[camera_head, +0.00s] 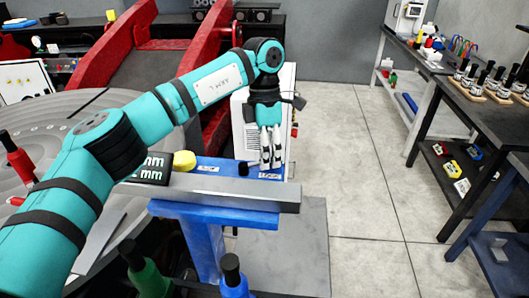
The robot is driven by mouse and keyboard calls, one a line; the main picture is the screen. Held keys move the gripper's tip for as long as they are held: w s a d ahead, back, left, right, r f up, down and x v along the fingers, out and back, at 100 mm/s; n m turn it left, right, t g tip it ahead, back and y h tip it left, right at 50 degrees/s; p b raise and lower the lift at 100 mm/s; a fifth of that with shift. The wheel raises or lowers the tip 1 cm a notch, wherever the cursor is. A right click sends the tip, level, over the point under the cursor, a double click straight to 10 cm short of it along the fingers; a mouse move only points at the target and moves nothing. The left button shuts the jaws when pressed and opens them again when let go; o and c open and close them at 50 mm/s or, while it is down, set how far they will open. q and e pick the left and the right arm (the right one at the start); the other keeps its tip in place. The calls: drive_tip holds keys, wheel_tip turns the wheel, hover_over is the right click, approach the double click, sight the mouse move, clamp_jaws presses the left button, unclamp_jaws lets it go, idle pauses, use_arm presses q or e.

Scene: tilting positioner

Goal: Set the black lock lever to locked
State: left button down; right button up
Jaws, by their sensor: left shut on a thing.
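My left gripper (271,166) points down over the right end of a blue panel (225,165). Its fingers are shut on the black lock lever, which they largely hide. A small black upright piece (243,169) stands on the panel just left of the fingers. I cannot tell whether it is part of the lever or which way the lever is set. A white label (270,176) lies at the fingertips. My right gripper is not in view.
A yellow knob (184,161) and a black display (150,168) sit left on the panel. A grey metal bar (230,193) runs along the front. A large round grey table (35,120) is at left. Benches with tools (485,110) stand right; the floor between is clear.

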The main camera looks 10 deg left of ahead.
use_arm(q)
drive_tip(key=shift+s+d+r+m+y+b, duration=0.15)
drive_tip(key=shift+s+m, duration=0.2)
drive_tip(key=shift+m, duration=0.4)
drive_tip(key=shift+s+d+f+m+y+b, duration=0.1)
drive_tip(key=shift+s+m+b, duration=0.1)
drive_tip(key=shift+s+m, duration=0.35)
drive_tip(key=shift+s+d+r+m+y+b, duration=0.1)
drive_tip(key=shift+s+m+y+b, duration=0.1)
drive_tip(key=shift+m, duration=0.7)
drive_tip(key=c, duration=1.2)
unclamp_jaws()
drive_tip(key=shift+o, duration=0.2)
wheel_tip(320, 180, up, 12)
drive_tip(key=w, duration=0.2)
drive_tip(key=shift+f, duration=0.2)
drive_tip(key=shift+w, duration=0.1)
